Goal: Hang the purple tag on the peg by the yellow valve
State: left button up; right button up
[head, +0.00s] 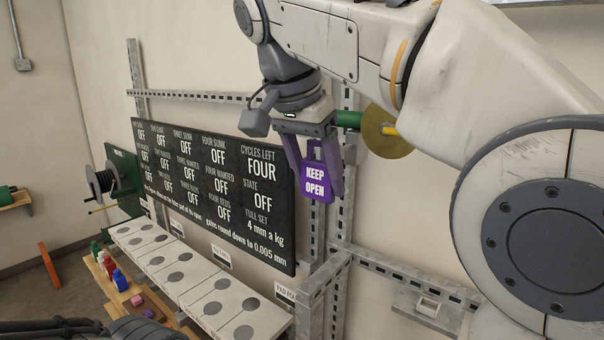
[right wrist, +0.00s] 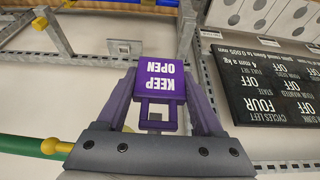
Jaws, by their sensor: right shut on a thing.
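The purple tag (head: 315,182), lettered KEEP OPEN, is held upright in the air by my right gripper (head: 317,168). In the right wrist view the tag (right wrist: 161,82) appears upside down between the two fingers of the gripper (right wrist: 160,95), with its open loop toward the palm. A round yellowish disc (head: 378,140) with a yellow bar is on a green pipe (head: 348,118) just right of the gripper, partly behind my arm. I cannot tell if this is the yellow valve. I cannot make out a peg. My left gripper is not in view.
A black board (head: 215,190) with white lettering stands just left of the tag. Perforated metal rails (head: 400,272) run along the wall. A pale panel (head: 190,270) with grey discs lies below the board, near small bottles (head: 119,280).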

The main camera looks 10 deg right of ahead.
jog(key=w+d+f, duration=0.1)
jog(key=w+d, duration=0.3)
jog(key=d, duration=0.2)
jog(key=shift+w+f, duration=0.15)
jog(key=shift+w, duration=0.25)
dwell(0.5)
jog(key=shift+d, duration=0.1)
dwell(0.5)
jog(key=o, duration=1.3)
jog(key=shift+s+a+b, duration=0.15)
jog(key=shift+s+a, duration=0.65)
jog(key=shift+a, duration=0.25)
jog(key=shift+s+a+b, duration=0.15)
jog(key=shift+s+a, duration=0.6)
jog(key=shift+a, duration=0.25)
jog(key=shift+s+a, duration=1.1)
jog(key=shift+a, duration=0.3)
jog(key=shift+s+a, duration=1.05)
jog(key=shift+a, duration=0.3)
